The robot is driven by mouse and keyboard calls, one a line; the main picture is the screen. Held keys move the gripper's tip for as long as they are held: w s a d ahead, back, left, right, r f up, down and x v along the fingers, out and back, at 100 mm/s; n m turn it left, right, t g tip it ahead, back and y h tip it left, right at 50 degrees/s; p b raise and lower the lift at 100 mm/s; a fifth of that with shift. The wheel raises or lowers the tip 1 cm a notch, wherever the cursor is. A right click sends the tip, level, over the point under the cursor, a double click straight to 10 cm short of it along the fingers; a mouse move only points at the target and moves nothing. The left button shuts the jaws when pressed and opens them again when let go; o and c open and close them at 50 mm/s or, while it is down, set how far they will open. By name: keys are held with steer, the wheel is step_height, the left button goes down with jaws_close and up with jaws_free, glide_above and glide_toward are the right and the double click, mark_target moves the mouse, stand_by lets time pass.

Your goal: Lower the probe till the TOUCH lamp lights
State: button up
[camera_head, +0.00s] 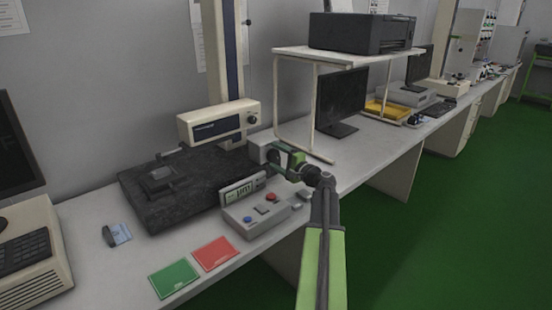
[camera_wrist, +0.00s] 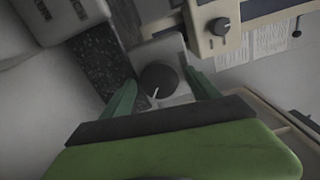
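A cream measuring head (camera_head: 217,122) on a tall column (camera_head: 226,50) stands behind a black stone plate (camera_head: 150,215). A short arm, perhaps the probe (camera_head: 172,153), reaches out from the head above a small dark block (camera_head: 160,180) on the plate; I cannot tell whether they touch. A black knob (camera_wrist: 158,78) with a white pointer line sits on a pale box (camera_wrist: 178,52). My gripper (camera_wrist: 162,82) is open, its green fingers on either side of the knob, with no clear contact. I cannot make out a TOUCH lamp.
A control box (camera_head: 262,214) with a display (camera_head: 244,188), a red and a blue button stands close below my gripper. Green (camera_head: 174,279) and red (camera_head: 216,253) cards lie at the bench's front. A white shelf (camera_head: 315,100) with a printer (camera_head: 362,33) stands right.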

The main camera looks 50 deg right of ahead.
steer(key=s+a, duration=0.1)
steer(key=s, duration=1.6)
steer(key=shift+s+a, duration=0.15)
steer(key=shift+s, duration=0.05)
stand_by(0.6)
steer(key=w+n, duration=0.5)
steer(key=n, duration=0.1)
steer(key=w+n, duration=0.6)
steer(key=w+d+n, duration=0.1)
steer(key=w+n, duration=0.5)
steer(key=shift+r, duration=0.1)
